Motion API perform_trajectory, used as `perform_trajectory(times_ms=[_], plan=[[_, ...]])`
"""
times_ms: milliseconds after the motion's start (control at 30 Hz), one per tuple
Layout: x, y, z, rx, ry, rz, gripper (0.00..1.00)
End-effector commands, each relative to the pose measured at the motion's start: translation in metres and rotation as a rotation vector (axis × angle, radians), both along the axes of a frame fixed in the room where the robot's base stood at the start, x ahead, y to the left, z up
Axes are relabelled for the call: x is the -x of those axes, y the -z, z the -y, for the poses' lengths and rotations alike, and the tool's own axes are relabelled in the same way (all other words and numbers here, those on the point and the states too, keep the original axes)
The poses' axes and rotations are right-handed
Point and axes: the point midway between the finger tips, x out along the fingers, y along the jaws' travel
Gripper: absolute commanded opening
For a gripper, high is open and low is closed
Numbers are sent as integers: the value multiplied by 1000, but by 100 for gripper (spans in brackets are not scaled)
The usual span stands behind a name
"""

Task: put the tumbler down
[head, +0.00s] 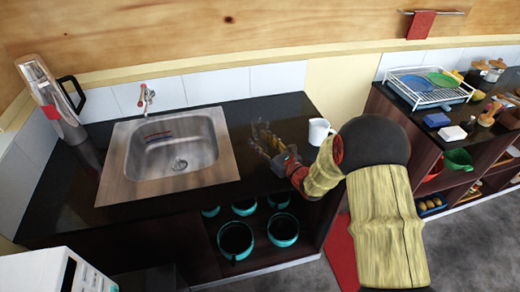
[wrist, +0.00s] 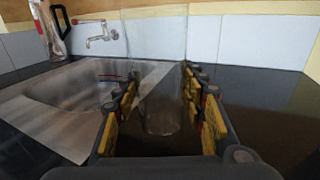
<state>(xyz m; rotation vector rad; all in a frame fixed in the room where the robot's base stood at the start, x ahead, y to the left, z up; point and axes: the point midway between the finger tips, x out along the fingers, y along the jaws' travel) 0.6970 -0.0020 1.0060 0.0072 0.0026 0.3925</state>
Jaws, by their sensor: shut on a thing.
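The tumbler (wrist: 160,112) is clear glass and stands upright between the fingers of my gripper (wrist: 161,92) in the wrist view. My gripper is shut on it, with yellow pads on both sides. In the head view my gripper (head: 270,147) is over the black counter (head: 245,185), right of the sink; the glass is only faintly visible there. I cannot tell whether the tumbler's base touches the counter.
The steel sink (head: 178,150) lies to the left. A white mug (head: 319,131) stands on the counter just right of my gripper. A tall steel jug (head: 50,98) is at the far left. The counter in front of my gripper is clear. Teal pots (head: 283,228) sit on the shelf below.

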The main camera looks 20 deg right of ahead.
Motion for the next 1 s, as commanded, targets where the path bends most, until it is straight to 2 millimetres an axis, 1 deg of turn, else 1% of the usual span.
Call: perform_trajectory(times_ms=[100,200,300,533,667,700,1000], plan=[[-7,11,-3,0,-2,0,10],[-6,28,-3,0,-1,0,10],[-7,38,-2,0,-1,1,10],[-6,37,-2,0,0,2,10],[-6,40,-2,1,0,1,10],[-6,42,-2,0,0,0,42],[-6,41,-2,0,0,0,59]])
